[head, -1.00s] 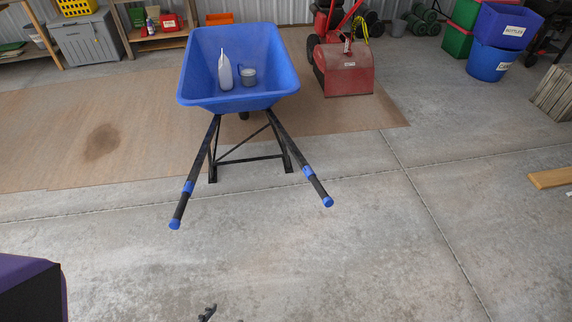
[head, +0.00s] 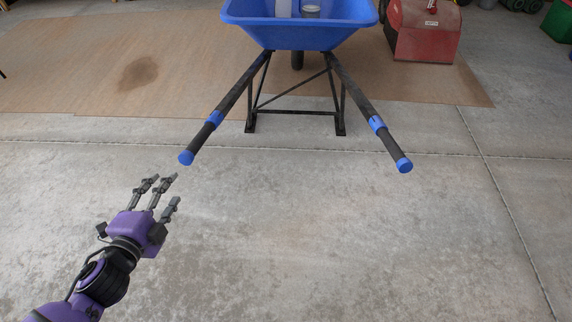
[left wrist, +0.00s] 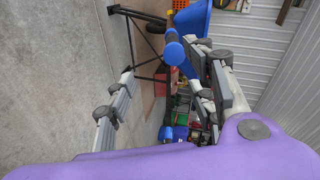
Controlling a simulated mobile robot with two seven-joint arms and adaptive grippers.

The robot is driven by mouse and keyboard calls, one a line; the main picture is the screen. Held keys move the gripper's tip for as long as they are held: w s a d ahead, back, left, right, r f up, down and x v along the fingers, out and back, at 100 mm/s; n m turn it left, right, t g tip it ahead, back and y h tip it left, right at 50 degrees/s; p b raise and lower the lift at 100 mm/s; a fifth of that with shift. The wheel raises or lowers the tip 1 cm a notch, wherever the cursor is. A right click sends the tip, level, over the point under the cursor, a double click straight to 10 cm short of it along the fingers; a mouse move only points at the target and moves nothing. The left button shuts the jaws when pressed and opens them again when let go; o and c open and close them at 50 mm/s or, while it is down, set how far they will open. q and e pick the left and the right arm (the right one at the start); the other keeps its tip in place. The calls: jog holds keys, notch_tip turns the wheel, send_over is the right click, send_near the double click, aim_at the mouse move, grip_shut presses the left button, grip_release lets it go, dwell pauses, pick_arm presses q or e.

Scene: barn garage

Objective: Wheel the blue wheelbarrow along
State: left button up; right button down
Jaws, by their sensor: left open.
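The blue wheelbarrow (head: 300,35) stands on its black legs at the top of the head view, its two handles pointing towards me. The left handle (head: 212,122) and the right handle (head: 377,125) have black grips with blue end caps. My left gripper (head: 163,188) is open and empty, just short of the left handle's end and apart from it. In the left wrist view, the left handle's blue cap (left wrist: 174,50) shows between the spread fingers. The tray's far part is cut off. My right gripper is not in view.
A white jug (head: 283,8) and a grey can (head: 311,11) are in the tray. A red machine (head: 425,35) stands right of the wheelbarrow. A brown mat (head: 90,75) lies under and left of it. The near concrete floor (head: 330,230) is clear.

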pick_arm(q)
jog(key=r+m, duration=0.2)
jog(key=m, duration=0.1)
jog(key=b, duration=0.3)
send_near(192, 151)
jog(key=shift+h, duration=0.3)
jog(key=w+f, duration=0.1)
jog(key=w+a+f, duration=0.1)
jog(key=w, duration=0.1)
jog(key=shift+w+f, duration=0.1)
jog(key=shift+f, duration=0.25)
jog(key=x, duration=0.5)
jog(key=shift+w+r, duration=0.15)
jog(key=shift+w, duration=0.3)
jog(key=shift+x, duration=1.05)
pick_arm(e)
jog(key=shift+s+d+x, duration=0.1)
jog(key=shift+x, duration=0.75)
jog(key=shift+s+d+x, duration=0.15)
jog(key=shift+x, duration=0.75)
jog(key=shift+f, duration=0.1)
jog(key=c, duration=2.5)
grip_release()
